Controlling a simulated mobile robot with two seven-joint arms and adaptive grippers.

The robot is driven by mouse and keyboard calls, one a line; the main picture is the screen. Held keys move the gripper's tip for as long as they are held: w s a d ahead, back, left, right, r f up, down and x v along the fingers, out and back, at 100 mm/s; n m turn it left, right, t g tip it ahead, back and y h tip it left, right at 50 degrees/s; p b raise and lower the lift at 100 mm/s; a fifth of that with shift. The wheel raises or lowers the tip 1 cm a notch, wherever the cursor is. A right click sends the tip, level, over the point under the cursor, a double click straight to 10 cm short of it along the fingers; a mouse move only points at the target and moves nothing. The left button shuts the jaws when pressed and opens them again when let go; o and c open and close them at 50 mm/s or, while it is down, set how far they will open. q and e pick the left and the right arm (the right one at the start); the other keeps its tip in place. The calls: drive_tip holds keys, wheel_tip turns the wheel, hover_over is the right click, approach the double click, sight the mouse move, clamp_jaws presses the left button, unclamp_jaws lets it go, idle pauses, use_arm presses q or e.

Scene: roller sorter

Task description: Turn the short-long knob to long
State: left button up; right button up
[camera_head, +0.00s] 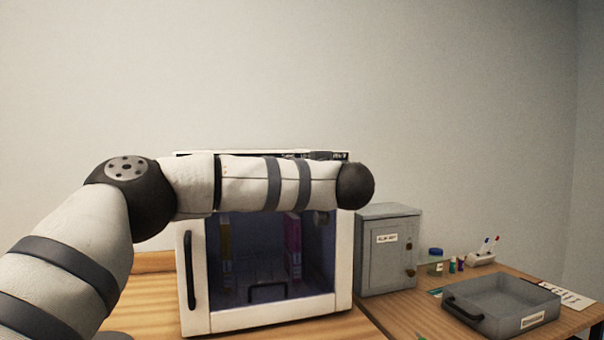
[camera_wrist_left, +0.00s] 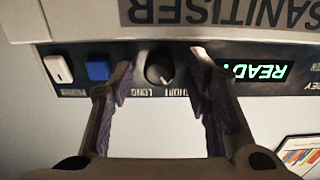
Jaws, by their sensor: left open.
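The short-long knob (camera_wrist_left: 159,68) is a small dark round knob on the sanitiser's dark control strip, in the left wrist view. The words LONG and SHORT are printed beside it, upside down in this view. I cannot tell for sure which word its pointer faces. My left gripper (camera_wrist_left: 160,72) is open, with one purple-padded finger on each side of the knob. Gaps show between the knob and both fingers. In the head view the white sanitiser (camera_head: 345,270) stands on the table, and my left arm hides most of its control strip. My right gripper is in neither view.
On the strip are a white power switch (camera_wrist_left: 57,69), a blue button (camera_wrist_left: 97,71) and a green READY display (camera_wrist_left: 252,71). A grey cabinet (camera_head: 388,265) stands right of the sanitiser. A grey tray (camera_head: 503,325) lies further right, near a small jar (camera_head: 435,254) and pens.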

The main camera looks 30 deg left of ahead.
use_arm(q)
drive_tip(key=shift+c, duration=0.5)
clamp_jaws()
drive_tip(key=shift+m, duration=0.4)
drive_tip(key=m, duration=1.1)
